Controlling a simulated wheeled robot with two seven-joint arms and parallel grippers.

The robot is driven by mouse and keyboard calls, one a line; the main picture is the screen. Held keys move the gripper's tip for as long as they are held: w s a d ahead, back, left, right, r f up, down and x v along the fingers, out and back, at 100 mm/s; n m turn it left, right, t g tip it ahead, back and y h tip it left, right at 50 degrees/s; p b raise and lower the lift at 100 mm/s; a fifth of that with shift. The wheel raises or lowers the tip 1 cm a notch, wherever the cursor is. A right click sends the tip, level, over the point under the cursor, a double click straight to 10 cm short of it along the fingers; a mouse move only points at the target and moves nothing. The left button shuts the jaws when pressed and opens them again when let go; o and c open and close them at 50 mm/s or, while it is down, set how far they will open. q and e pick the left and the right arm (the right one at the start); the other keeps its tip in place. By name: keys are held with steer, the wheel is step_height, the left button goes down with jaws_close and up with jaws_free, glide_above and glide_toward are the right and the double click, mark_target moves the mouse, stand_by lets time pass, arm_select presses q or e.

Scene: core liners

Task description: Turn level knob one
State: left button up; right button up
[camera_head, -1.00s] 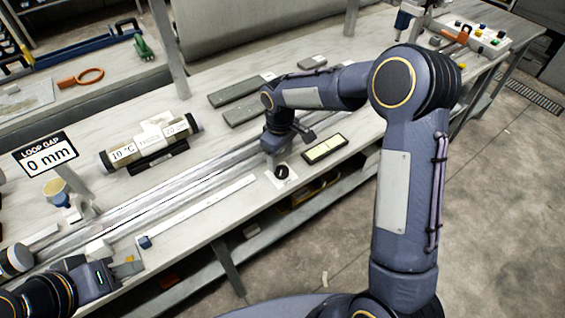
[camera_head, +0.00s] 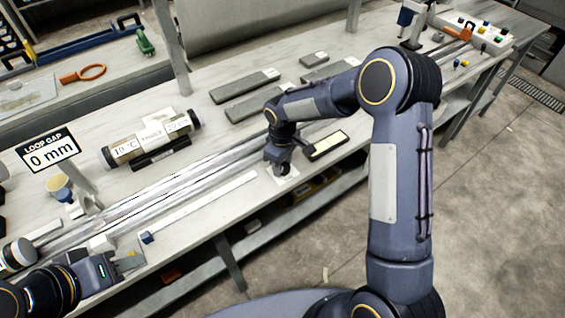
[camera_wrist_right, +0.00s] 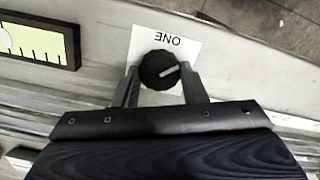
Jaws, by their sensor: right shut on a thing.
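Level knob one is a round black knob (camera_wrist_right: 159,71) with a pale pointer line, on a white card (camera_wrist_right: 183,47) marked "ONE", upside down in the right wrist view. My right gripper (camera_wrist_right: 160,80) has one finger on each side of the knob and is shut on it. In the head view the right gripper (camera_head: 283,163) covers most of the knob, and part of the card (camera_head: 287,182) shows below. The level vial (camera_head: 327,145), a yellow-green strip in a black frame, lies just beside it. My left gripper (camera_head: 125,262) is at the lower left; its jaw gap is unclear.
Long metal rails (camera_head: 165,200) run along the bench beside the knob. A "LOOP GAP 0 mm" sign (camera_head: 48,152) stands at the left. Dark flat bars (camera_head: 245,87) lie behind my right arm. The bench's front edge is close to the card.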

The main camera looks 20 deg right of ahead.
mark_target(283, 166)
steer(key=shift+w+f+m+b, duration=0.1)
steer(key=shift+f+m+b, duration=0.15)
steer(key=shift+m+b, duration=0.75)
steer(key=shift+c, duration=0.2)
steer(key=shift+m+b, duration=0.4)
steer(key=shift+m, duration=0.2)
steer(key=shift+r+m, duration=0.3)
steer(key=shift+m, duration=0.6)
steer(key=o, duration=1)
steer(key=shift+c, duration=0.2)
step_height(283, 166, up, 8)
steer(key=shift+f+b, duration=0.25)
steer(key=shift+b, duration=0.05)
steer(key=shift+r, duration=0.15)
